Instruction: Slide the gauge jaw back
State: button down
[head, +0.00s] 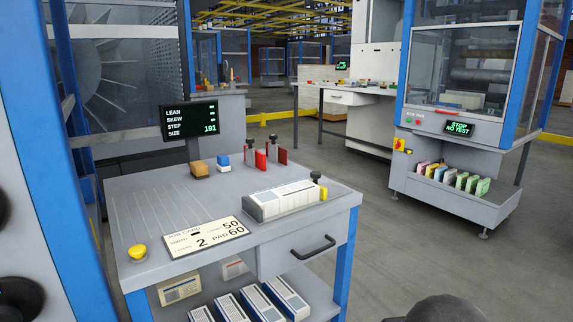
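A grey workbench (140,205) stands in front of me in the head view. Near its right edge, a long low holder (262,214) holds a row of pale blocks. An upright end piece with a black knob (316,177) stands at the holder's right end; it may be the gauge jaw, but I cannot tell for sure. A dark display (190,119) reads LEAN, SKEW, STEP and SIZE 191. My gripper is not visible.
A drawer handle (313,248) sticks out. Open floor lies right of the bench.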

aim_at(315, 175)
jog(key=z, duration=0.1)
jog(key=k, duration=0.4)
jog(key=z, duration=0.95)
jog(key=i, duration=0.7)
jog(key=u, duration=0.45)
